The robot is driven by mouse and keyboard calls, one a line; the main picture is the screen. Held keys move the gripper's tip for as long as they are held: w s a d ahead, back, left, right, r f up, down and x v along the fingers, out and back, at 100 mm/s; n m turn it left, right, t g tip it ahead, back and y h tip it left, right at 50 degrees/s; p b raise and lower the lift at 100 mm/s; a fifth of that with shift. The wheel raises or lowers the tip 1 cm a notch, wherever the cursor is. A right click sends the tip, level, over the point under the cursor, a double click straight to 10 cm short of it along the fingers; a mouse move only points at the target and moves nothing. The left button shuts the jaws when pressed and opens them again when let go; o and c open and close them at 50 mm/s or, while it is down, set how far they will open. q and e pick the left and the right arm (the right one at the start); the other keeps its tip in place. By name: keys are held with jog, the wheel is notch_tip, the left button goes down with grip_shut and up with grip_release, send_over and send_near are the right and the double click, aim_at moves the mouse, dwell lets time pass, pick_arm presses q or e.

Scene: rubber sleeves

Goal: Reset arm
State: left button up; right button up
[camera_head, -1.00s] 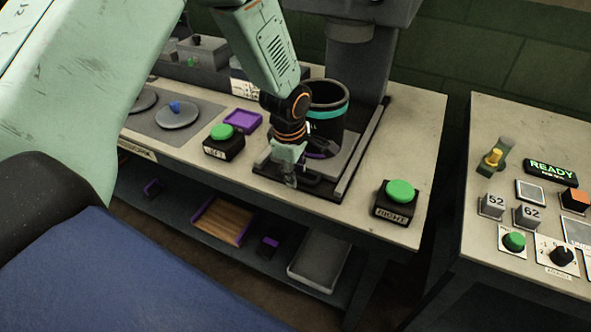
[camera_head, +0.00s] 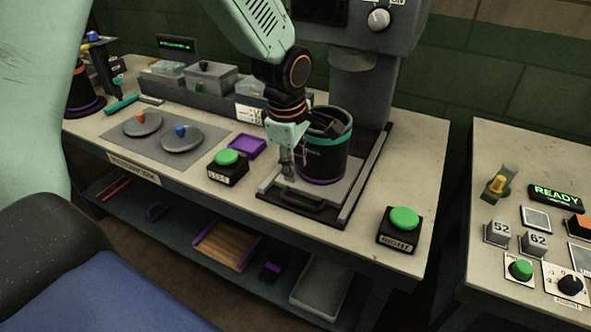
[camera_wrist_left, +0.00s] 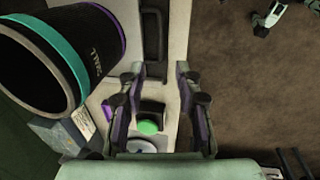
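My left gripper (camera_head: 288,172) hangs close to the left side of a black cup (camera_head: 325,160) with a teal upper band and purple lower band. In the left wrist view my left gripper (camera_wrist_left: 160,72) has its fingers spread, with nothing held between them. The cup (camera_wrist_left: 80,55) stands to the left there, outside the fingers. The cup is upright on the grey plate (camera_head: 345,192) of a press (camera_head: 360,70). Something dark shows inside its rim.
A green LEFT button (camera_head: 227,158) and a green RIGHT button (camera_head: 403,219) flank the press. A purple tray (camera_head: 246,146) and two grey discs lie left of it. A second table (camera_head: 495,150) with a READY panel stands at right, across a gap.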

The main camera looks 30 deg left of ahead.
dwell(0.5)
pick_arm(q)
jog(key=s+d+f+m+t+h+b, duration=0.1)
jog(key=s+d+f+m+t+b, duration=0.2)
jog(key=f+m, duration=0.95)
jog(key=s+f+m+g+b, duration=0.1)
jog(key=s+f+m, duration=0.1)
jog(key=s+f, duration=0.4)
jog(key=s+d+f+m+g, duration=0.1)
jog(key=s+f, duration=0.4)
jog(key=s, duration=0.7)
jog(key=s+f+m+g+b, duration=0.1)
jog(key=s+f+m+g, duration=0.2)
jog(key=s+f, duration=0.3)
jog(key=s, duration=0.4)
jog(key=shift+d+f+y+b, duration=0.3)
jog(key=shift+y+b, duration=0.05)
jog(key=shift+y, duration=0.05)
